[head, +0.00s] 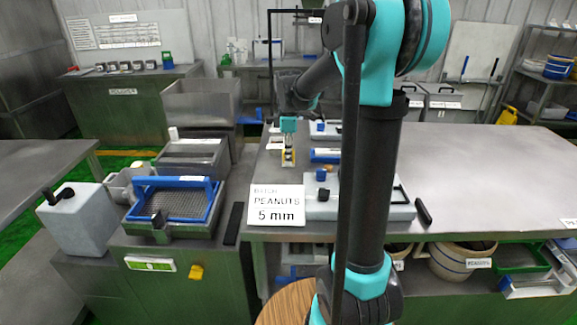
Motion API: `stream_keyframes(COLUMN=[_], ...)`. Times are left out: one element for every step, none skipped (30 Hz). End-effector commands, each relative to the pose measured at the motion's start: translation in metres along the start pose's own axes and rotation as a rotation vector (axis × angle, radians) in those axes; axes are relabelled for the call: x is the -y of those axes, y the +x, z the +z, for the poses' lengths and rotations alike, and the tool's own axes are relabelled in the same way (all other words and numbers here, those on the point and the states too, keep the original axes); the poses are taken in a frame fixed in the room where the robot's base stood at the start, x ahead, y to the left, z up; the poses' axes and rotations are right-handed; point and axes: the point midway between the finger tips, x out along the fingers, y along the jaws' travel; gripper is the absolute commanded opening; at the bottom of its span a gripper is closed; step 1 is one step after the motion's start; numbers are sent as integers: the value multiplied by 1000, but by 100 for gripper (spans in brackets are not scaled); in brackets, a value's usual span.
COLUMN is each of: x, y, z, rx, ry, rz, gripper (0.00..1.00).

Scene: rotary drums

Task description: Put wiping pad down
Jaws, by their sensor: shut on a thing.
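My gripper (288,156) is small and far off in the head view, below the teal wrist at the end of my arm. It is over the left part of the steel table, behind the white batch sign. It is shut on the wiping pad, but the pad is too small and too covered by the fingers to make out its shape. I cannot tell whether the pad touches the table.
Blue-and-grey items (325,155) lie right of my gripper. A blue-framed sieve (175,204) sits on the left machine. The steel table (480,170) is clear on the right.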

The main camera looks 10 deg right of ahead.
Motion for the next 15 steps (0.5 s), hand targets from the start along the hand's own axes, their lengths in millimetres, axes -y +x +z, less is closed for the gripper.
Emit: stream_keyframes(x=[0, 0, 0, 0, 0, 0, 0, 0, 0, 0, 0, 0, 0, 0, 0], y=[3, 4, 8, 12, 16, 22, 26, 30, 35, 37, 39, 41, 41, 42, 42], z=[0, 0, 0, 0, 0, 0, 0, 0, 0, 0, 0, 0, 0, 0, 0], rx=[0, 0, 0, 0, 0, 0, 0, 0, 0, 0, 0, 0, 0, 0, 0], ry=[0, 0, 0, 0, 0, 0, 0, 0, 0, 0, 0, 0, 0, 0, 0], rz=[0, 0, 0, 0, 0, 0, 0, 0, 0, 0, 0, 0, 0, 0, 0], gripper=[0, 0, 0, 0, 0, 0, 0, 0, 0, 0, 0, 0, 0, 0, 0])
